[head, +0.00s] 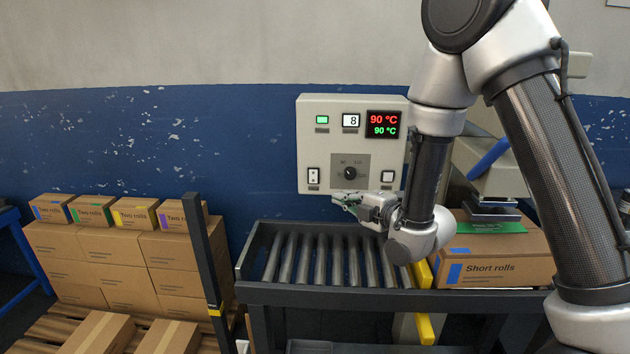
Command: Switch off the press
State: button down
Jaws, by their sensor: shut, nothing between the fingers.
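The control panel (331,107) of the press hangs on the wall behind the roller conveyor. It has a lit green lamp (322,119), a display (383,124) reading 90 °C in red and 90 °C in green, a white rocker switch (313,176) at lower left, a black dial (350,173) and a button (388,177) at lower right. The press (490,175) stands at right, its head over a box, partly hidden by my arm. My gripper (340,197) is shut and empty, just below the panel's lower edge, its fingers pointing left. Contact with the panel cannot be told.
The roller conveyor (262,290) runs under the gripper, its rollers empty. A Short rolls box (490,262) stands at right beside a yellow guard (424,317). A dark post (205,255) and stacked cartons (122,258) stand at left.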

jog(key=shift+a+f+n+y, duration=0.3)
jog(key=shift+a+n+y, duration=0.25)
jog(key=shift+a, duration=0.2)
send_near(313, 177)
jog(key=w+a+f, duration=0.1)
jog(key=w+a, duration=0.1)
jog(key=a, duration=0.4)
jog(key=shift+w+f, duration=0.2)
jog(key=shift+w, duration=0.4)
